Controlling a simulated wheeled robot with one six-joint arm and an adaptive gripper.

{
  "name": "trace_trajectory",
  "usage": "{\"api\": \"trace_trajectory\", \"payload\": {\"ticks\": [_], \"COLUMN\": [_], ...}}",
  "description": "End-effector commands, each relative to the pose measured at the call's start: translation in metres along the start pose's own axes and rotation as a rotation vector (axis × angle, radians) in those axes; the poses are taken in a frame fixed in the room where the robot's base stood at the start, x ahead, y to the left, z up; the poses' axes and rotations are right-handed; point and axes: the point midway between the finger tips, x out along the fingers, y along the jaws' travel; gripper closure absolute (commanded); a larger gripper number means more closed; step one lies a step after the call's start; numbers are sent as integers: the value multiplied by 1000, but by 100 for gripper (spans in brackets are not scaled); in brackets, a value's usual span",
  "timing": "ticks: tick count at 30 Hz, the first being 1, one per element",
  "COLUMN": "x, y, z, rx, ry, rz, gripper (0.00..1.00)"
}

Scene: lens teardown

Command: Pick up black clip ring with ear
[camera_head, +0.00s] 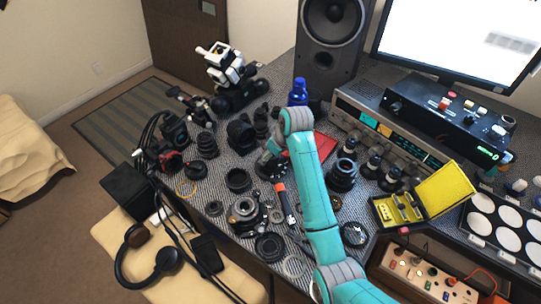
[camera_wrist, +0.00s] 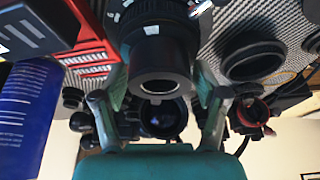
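Several black rings lie on the grey patterned table. One is a thick black ring (camera_head: 238,180) left of my gripper, another a flatter ring (camera_head: 270,246) near the front edge, and a small one (camera_head: 214,208) lies at the left edge. I cannot tell which has the ear. A dark ring (camera_wrist: 255,62) shows at the right of the wrist view. My gripper (camera_head: 268,158) is low over the table's middle, partly hidden by my arm. In the wrist view its fingers (camera_wrist: 160,108) are spread apart. A black lens barrel (camera_wrist: 160,55) appears between them; contact is unclear.
A red tray (camera_head: 310,150) is just right of my gripper. An orange-handled tool (camera_head: 286,204) and a metal-rimmed lens part (camera_head: 245,212) lie in front. Dark lenses (camera_head: 342,176) stand to the right, beside an open yellow case (camera_head: 445,188). A blue bottle (camera_head: 298,92) stands behind.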

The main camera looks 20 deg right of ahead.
Motion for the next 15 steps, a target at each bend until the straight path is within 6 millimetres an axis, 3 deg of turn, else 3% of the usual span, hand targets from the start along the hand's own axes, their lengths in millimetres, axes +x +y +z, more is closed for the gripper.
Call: {"api": "trace_trajectory", "payload": {"ticks": [1, 3, 15], "x": [0, 0, -6], "y": [0, 0, 0], "z": [0, 0, -3], "rx": [0, 0, -1], "ry": [0, 0, 2], "rz": [0, 0, 1], "gripper": [49, 62, 63]}}
